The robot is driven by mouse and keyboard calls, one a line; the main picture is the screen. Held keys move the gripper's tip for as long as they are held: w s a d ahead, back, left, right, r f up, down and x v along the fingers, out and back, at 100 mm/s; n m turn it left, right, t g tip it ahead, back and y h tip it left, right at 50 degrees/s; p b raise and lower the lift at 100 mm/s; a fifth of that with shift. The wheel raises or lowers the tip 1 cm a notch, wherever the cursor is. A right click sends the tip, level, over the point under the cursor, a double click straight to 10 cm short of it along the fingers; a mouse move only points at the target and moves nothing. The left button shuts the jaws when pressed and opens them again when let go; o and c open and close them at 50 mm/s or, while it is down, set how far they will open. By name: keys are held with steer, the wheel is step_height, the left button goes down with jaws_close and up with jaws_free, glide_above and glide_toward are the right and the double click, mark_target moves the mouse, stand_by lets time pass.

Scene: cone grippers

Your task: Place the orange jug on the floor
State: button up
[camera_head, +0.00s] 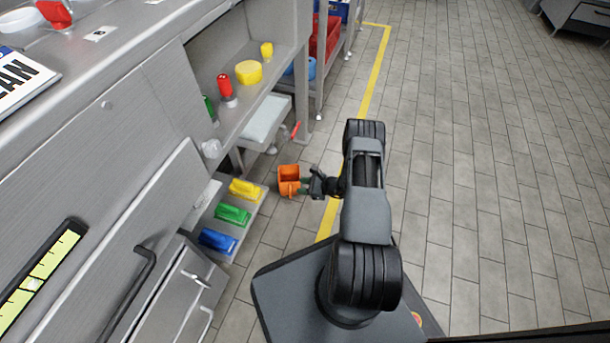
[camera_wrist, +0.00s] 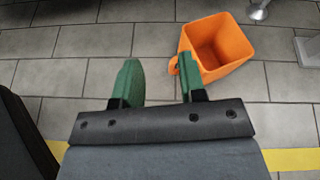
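The orange jug (camera_head: 289,181) appears to stand upright on the grey tiled floor, with its open top facing up. In the wrist view the jug (camera_wrist: 232,52) lies just beyond and to the right of my right finger, its handle close to that fingertip. Whether they touch, I cannot tell. My gripper (camera_head: 306,186) is just right of the jug in the head view. In the wrist view my gripper (camera_wrist: 158,78) has its two green fingers spread apart, with only floor showing between them.
A low shelf with yellow (camera_head: 245,189), green (camera_head: 233,214) and blue (camera_head: 218,240) items stands left of the jug. A grey cabinet (camera_head: 110,215) fills the left side. A yellow floor line (camera_head: 373,85) runs past my arm. Open tiled floor (camera_head: 480,170) lies to the right.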

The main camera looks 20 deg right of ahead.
steer(key=s+a+r+n+g, duration=0.1)
steer(key=a+r+n+g, duration=0.25)
steer(key=r, duration=0.45)
steer(key=s+a+r+n+g, duration=0.1)
steer(key=a+r+n+g, duration=0.1)
steer(key=r+n, duration=0.45)
steer(key=s+a+r+n+g, duration=0.1)
steer(key=a+r+n+g, duration=0.2)
steer(key=r, duration=0.7)
steer(key=s+r+n+t+h, duration=0.2)
steer(key=s+r+n+h, duration=0.8)
steer(key=s+r, duration=0.6)
steer(key=shift+n, duration=0.8)
steer(key=shift+a, duration=0.1)
